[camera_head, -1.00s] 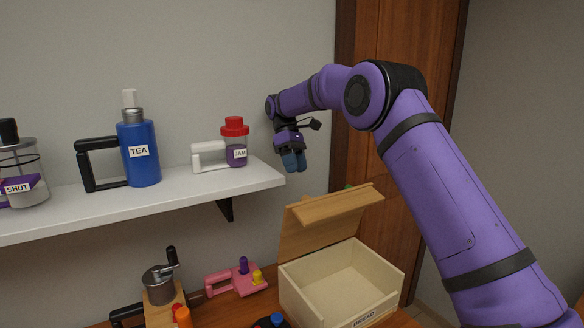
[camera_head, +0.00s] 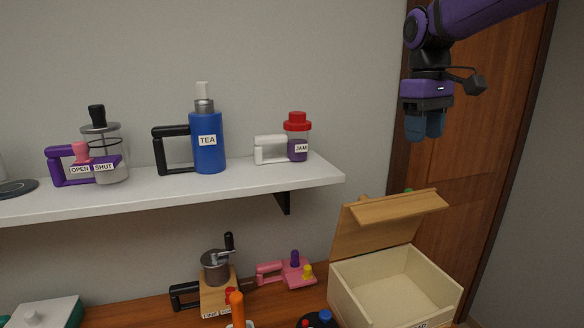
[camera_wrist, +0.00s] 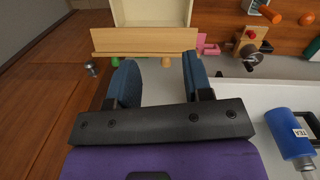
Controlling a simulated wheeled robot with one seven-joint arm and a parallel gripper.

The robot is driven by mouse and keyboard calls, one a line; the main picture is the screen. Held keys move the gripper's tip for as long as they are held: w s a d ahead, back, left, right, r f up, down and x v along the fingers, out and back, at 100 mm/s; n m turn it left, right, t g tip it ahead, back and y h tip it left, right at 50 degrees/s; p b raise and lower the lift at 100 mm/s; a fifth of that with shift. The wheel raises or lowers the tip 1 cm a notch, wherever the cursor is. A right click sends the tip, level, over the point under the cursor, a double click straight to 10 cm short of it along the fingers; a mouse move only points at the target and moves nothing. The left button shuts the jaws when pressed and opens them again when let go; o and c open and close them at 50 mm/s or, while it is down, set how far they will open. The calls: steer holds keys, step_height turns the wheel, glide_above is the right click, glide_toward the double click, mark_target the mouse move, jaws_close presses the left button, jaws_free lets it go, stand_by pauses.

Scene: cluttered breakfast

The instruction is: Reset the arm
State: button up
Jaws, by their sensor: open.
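My gripper (camera_head: 425,124) hangs at the upper right in the head view, to the right of the shelf's end and above the bread box. Its blue fingers point down. In the wrist view the two fingers (camera_wrist: 160,85) stand apart with nothing held between them.
The shelf (camera_head: 255,185) carries a JAM jar (camera_head: 298,140), a blue TEA bottle (camera_head: 208,143) and a glass jar (camera_head: 108,150) with a purple handle. Below stand an open bread box (camera_head: 395,285), a grinder (camera_head: 216,275) and a pink-handled piece (camera_head: 290,272). A wooden door (camera_head: 470,150) is behind my gripper.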

steer(key=s+d+f+m+t, duration=0.2)
steer(key=s+f+t, duration=0.1)
steer(key=s, duration=0.9)
steer(key=s+d+f+m+t, duration=0.2)
steer(key=s+d+f+m, duration=0.1)
steer(key=s, duration=1)
steer(key=shift+s+f+m+t+y, duration=0.15)
steer(key=shift+f+m+t+y, duration=0.15)
steer(key=shift+f+t, duration=0.15)
stand_by(0.5)
